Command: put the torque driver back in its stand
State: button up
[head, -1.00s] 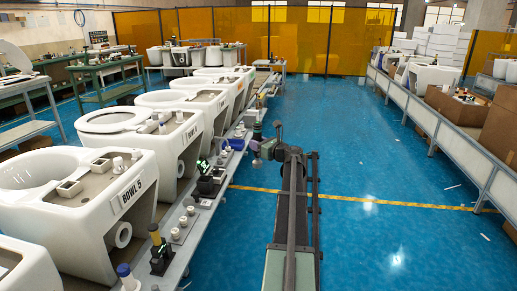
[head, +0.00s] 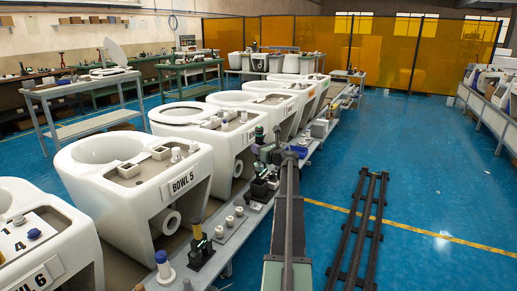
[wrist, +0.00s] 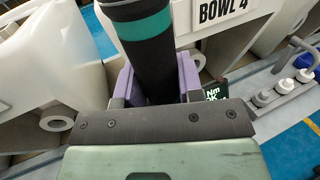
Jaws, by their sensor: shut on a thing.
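The torque driver (wrist: 140,55), dark with a teal band, stands between the purple jaws of my gripper (wrist: 157,82). The gripper is shut on it. The driver's lower end is hidden behind the gripper body in the wrist view. In the head view the driver (head: 259,133) shows as a small dark and green upright shape at my gripper (head: 263,152), above the bench strip beside the bowls. A black stand (head: 260,188) with a green-lit display sits just below it. In the wrist view a display reading Nm OK (wrist: 214,90) shows partly behind the right jaw.
Several white fittings (head: 229,221) line the bench edge. The toilet bowl labelled BOWL 5 (head: 150,195) stands to the left. Floor rails (head: 362,230) lie to the right, with open blue floor around them.

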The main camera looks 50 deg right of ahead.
jog(key=shift+f+b, duration=1.95)
jog(key=shift+f, duration=0.1)
jog(key=shift+f, duration=0.25)
notch_tip(320, 180, down, 8)
jog(key=b, duration=0.8)
jog(key=shift+r, duration=0.2)
dwell(0.3)
jog(key=o, duration=1.2)
jog(key=shift+c, duration=0.2)
